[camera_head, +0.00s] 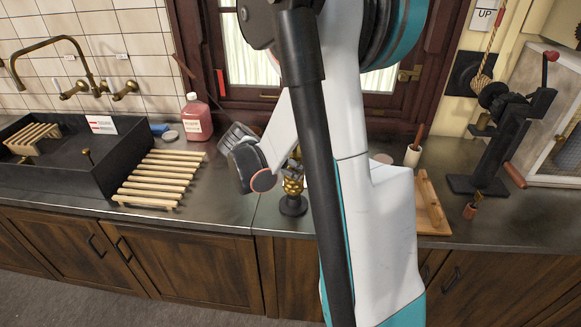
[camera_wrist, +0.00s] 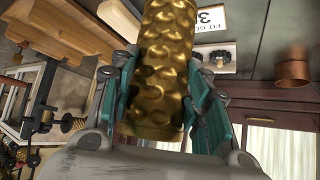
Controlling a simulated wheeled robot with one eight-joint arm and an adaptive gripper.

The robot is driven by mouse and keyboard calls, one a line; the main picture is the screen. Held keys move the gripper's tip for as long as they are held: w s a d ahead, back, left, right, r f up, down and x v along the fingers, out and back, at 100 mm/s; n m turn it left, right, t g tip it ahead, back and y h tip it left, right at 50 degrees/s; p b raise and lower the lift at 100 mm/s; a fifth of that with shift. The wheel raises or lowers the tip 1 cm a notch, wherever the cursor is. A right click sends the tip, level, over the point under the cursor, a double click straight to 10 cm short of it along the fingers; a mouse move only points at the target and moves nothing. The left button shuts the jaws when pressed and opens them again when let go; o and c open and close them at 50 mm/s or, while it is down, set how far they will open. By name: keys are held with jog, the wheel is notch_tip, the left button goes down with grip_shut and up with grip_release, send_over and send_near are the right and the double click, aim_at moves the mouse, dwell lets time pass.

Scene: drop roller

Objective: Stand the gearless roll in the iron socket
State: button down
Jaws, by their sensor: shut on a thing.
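A brass roll with a dimpled surface (camera_wrist: 165,60) sits between the two teal-lined fingers of my gripper (camera_wrist: 165,110) in the wrist view. My gripper is shut on it. The end of the roll nearer the palm shows no gear; its other end runs out of the frame. In the head view the brass roll (camera_head: 293,187) is roughly upright, directly over a dark round socket base (camera_head: 293,206) on the counter. I cannot tell whether it is seated in the socket.
A slatted wooden rack (camera_head: 163,178) and a pink bottle (camera_head: 196,117) stand left of the socket, beside the dark sink (camera_head: 75,185). A wooden board (camera_head: 432,205) and a black cranked machine (camera_head: 497,145) stand to the right. The counter's front edge is close to the socket.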

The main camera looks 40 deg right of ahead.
jog(key=c, duration=0.8)
grip_release()
jog(key=v, duration=1.2)
jog(key=s+a+n+t+y, duration=0.2)
jog(key=s+a+n+y, duration=0.1)
jog(key=a, duration=0.4)
jog(key=s+a+n+t+y+b, duration=0.1)
jog(key=s+a+n+t+y, duration=0.1)
jog(key=s+a+n, duration=0.4)
jog(key=s+a+r+n+t+y+b, duration=0.1)
jog(key=s+a+n+y, duration=0.3)
jog(key=a+n, duration=0.4)
jog(key=shift+s+a+r+t, duration=0.15)
jog(key=shift+s+t, duration=0.2)
jog(key=shift+t, duration=0.45)
